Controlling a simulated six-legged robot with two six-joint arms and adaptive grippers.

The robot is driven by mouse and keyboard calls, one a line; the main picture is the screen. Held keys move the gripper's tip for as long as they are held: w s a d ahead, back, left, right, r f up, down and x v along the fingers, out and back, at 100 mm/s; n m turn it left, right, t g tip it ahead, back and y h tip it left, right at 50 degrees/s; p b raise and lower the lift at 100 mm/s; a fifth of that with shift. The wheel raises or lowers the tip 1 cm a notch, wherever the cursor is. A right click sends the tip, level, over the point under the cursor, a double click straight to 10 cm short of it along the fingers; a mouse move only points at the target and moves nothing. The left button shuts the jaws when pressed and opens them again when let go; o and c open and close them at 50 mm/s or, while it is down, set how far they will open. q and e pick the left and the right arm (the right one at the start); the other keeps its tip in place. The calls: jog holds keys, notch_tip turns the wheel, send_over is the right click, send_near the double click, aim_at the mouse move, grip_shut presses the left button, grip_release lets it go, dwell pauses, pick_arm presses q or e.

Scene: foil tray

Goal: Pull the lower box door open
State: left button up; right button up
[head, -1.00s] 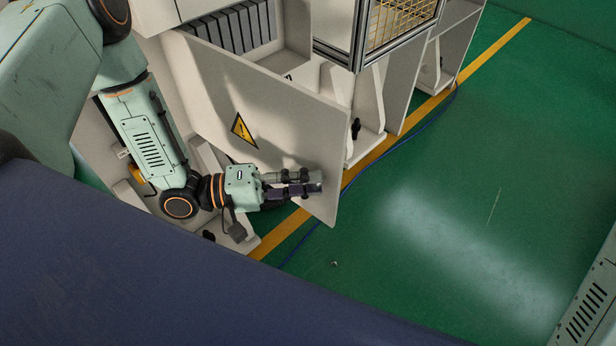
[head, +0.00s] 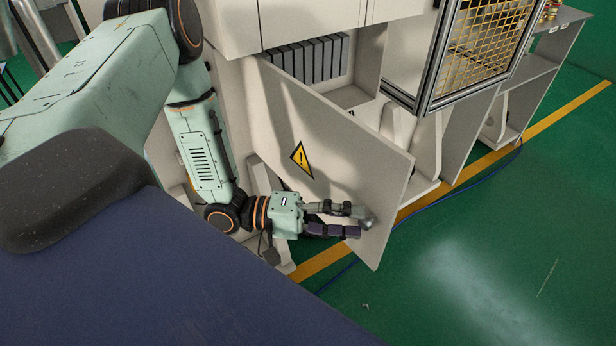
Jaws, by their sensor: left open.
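The lower box door (head: 345,150) is a flat pale panel with a yellow warning triangle (head: 301,159). It stands swung out from the cabinet, with the inside showing behind it. My left gripper (head: 360,221) is in front of the door's outer face, low and near its free edge. Its two fingers are apart. A small grey rounded piece (head: 368,221) shows at the fingertips; I cannot tell whether it is the door handle or whether the fingers touch it. My right gripper is out of view.
Dark grey upright modules (head: 310,62) stand in a row inside the cabinet. A framed cage with yellow mesh (head: 490,40) is to the right. A blue cable (head: 450,192) runs along the yellow floor line (head: 560,112). Green floor (head: 480,260) is open at the right.

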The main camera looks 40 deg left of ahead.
pick_arm(q)
jog(key=v, duration=1)
jog(key=shift+s+a, duration=0.1)
jog(key=shift+a, duration=0.1)
dwell(0.4)
jog(key=w+a+f+t+y, duration=0.2)
jog(key=w+f+t+y, duration=0.15)
jog(key=w+y, duration=0.2)
notch_tip(320, 180, down, 9)
jog(key=d+g+y+b, duration=0.2)
jog(key=d+g+y, duration=0.1)
jog(key=y, duration=0.2)
jog(key=s+d+f+m+g+y+b, duration=0.1)
jog(key=s+f+m+g+y+b, duration=0.1)
jog(key=s+f, duration=0.4)
jog(key=s+d+f+m+g+y+b, duration=0.1)
jog(key=s+f+m+g+y+b, duration=0.2)
jog(key=s, duration=1.2)
notch_tip(320, 180, down, 3)
jog(key=g+b, duration=0.1)
jog(key=g, duration=0.3)
jog(key=shift+d, duration=0.2)
